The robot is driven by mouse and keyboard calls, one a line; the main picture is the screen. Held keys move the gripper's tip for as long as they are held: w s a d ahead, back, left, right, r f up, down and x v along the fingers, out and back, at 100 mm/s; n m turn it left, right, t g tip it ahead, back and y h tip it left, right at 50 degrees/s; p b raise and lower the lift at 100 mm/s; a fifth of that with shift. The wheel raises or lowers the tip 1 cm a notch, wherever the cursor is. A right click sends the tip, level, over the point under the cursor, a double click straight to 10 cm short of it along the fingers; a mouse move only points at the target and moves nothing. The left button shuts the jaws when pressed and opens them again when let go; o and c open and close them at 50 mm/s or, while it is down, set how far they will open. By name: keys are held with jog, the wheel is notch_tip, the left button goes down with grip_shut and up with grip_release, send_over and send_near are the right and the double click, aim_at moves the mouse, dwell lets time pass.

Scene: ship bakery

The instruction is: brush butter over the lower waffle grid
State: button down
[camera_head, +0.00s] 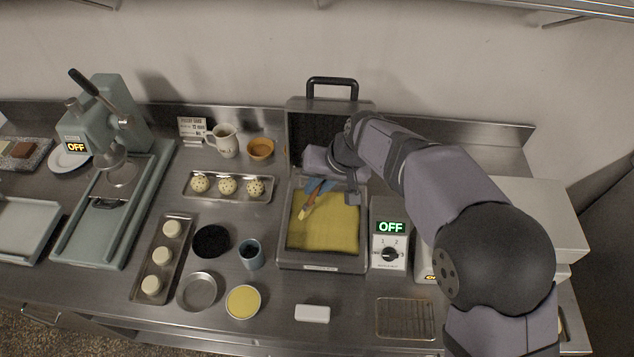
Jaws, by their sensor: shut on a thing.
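The waffle iron stands open, its lid (297,133) with a black handle raised at the back. Its lower grid (335,232) looks yellow across nearly all of its visible surface. My gripper (318,186) reaches in over the back left of the grid, shut on a brush (308,206) with an orange-brown handle. The brush tilts down to the left, its pale tip at or just above the grid; I cannot tell if it touches. A bowl of yellow butter (243,301) stands at the front of the counter. My arm hides the grid's back right corner.
A control box (389,245) reading OFF stands right of the iron. A blue cup (250,254), a black round dish (211,241) and an empty metal dish (200,291) stand to the left. A white block (312,313) and a wire rack (405,318) lie in front.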

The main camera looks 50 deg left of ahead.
aim_at(307, 208)
jog(key=shift+s+d+b, duration=0.85)
jog(key=shift+s+d, duration=0.45)
jog(key=shift+s, duration=0.05)
jog(key=shift+s+d+f+b, duration=0.1)
jog(key=shift+s+d+b, duration=0.6)
jog(key=shift+s+d, duration=0.65)
notch_tip(307, 208, up, 6)
jog(key=p, duration=0.4)
jog(key=shift+p, duration=0.4)
